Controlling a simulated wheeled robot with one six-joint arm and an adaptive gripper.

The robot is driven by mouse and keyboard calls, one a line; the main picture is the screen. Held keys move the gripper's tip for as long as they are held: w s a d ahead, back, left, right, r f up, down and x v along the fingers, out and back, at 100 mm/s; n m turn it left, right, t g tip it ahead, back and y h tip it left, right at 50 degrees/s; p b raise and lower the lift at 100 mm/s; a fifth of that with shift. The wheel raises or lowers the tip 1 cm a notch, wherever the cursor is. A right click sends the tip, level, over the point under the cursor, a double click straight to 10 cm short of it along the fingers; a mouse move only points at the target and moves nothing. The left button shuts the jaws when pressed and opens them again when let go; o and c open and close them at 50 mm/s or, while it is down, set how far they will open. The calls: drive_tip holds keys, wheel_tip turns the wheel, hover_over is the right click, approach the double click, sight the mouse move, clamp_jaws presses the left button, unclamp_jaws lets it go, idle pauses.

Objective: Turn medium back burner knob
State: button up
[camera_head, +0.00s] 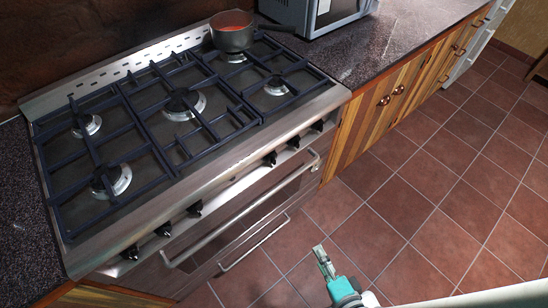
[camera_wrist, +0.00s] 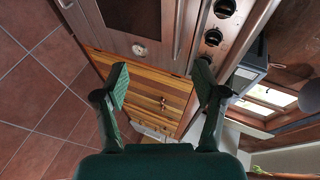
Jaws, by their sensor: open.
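The stove (camera_head: 215,158) has a row of black knobs along its steel front edge. One group is at the left, with a knob (camera_head: 194,208) at its right end. The other group is at the right, with knobs (camera_head: 269,158), (camera_head: 293,142) and (camera_head: 317,126). No marking shows which knob serves the medium back burner. My gripper (camera_head: 320,252) is over the floor in front of the stove, apart from the knobs. In the wrist view my gripper (camera_wrist: 160,82) is open and empty. Three knobs (camera_wrist: 213,37) show there, beyond the right finger.
A pot (camera_head: 232,31) with red contents sits on the back right burner. Oven handles (camera_head: 240,205) stick out below the knobs. Wooden cabinets (camera_head: 385,100) and a dark counter (camera_head: 400,40) continue to the right, with a microwave (camera_head: 318,15) on top. The tiled floor (camera_head: 440,190) is clear.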

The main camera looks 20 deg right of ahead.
drive_tip(key=w+f+m+y, duration=0.1)
drive_tip(key=w+f+m, duration=0.1)
drive_tip(key=w+m, duration=0.35)
drive_tip(key=m+t+y, duration=0.4)
drive_tip(key=m+y, duration=0.1)
drive_tip(key=m, duration=0.6)
approach(275, 160)
drive_tip(key=shift+n, duration=0.25)
drive_tip(key=x, duration=1)
drive_tip(key=shift+w+f, duration=0.15)
drive_tip(key=shift+w, duration=0.25)
drive_tip(key=c, duration=1.1)
